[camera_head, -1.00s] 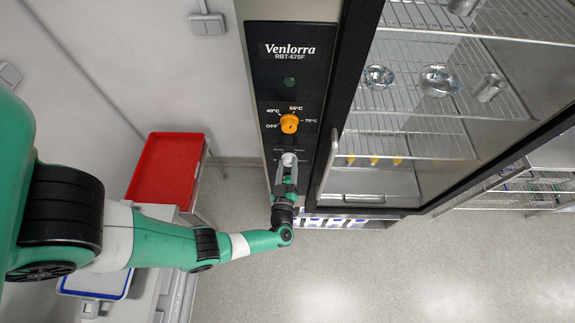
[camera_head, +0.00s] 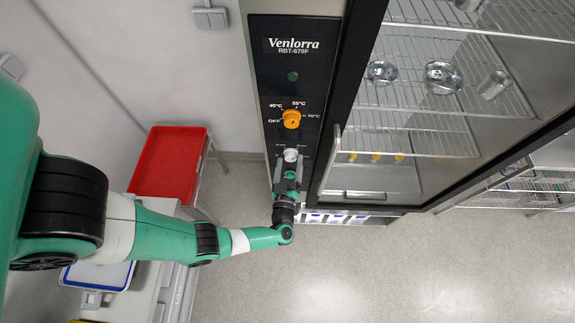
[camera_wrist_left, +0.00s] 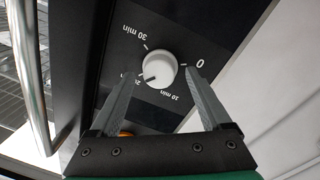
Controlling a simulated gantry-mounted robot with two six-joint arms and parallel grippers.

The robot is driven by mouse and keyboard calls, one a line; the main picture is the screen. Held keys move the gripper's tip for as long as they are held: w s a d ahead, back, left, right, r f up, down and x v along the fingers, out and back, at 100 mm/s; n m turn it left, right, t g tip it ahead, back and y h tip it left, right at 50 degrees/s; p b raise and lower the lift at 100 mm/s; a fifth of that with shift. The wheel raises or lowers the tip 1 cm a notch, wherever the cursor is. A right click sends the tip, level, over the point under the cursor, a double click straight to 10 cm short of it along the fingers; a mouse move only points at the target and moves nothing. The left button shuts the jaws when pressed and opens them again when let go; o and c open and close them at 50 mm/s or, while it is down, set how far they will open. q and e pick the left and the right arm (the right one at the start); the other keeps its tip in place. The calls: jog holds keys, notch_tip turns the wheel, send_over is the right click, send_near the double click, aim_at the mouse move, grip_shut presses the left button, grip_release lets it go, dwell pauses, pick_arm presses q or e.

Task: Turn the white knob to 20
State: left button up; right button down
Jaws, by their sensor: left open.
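The white knob (camera_wrist_left: 160,68) sits on the black panel in the left wrist view, and its pointer mark faces the partly covered "20" label. In the head view the knob (camera_head: 290,155) is below the orange knob. My left gripper (camera_head: 289,160) is open, with a finger on each side of the white knob. In the left wrist view the fingertips (camera_wrist_left: 163,76) stand apart from the knob's sides, with visible gaps. The labels 0, 10 min and 30 min are readable around it. My right gripper is not seen.
The orange temperature knob (camera_head: 291,119) is just above on the same panel. The glass door's handle (camera_head: 330,160) runs close to the right of the gripper. A red tray (camera_head: 168,165) stands to the left. The floor in front of the cabinet is clear.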

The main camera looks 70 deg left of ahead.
pick_arm(q)
jog(key=v, duration=1)
jog(key=shift+s+d+b, duration=0.15)
jog(key=shift+d+b, duration=0.15)
jog(key=shift+b, duration=0.15)
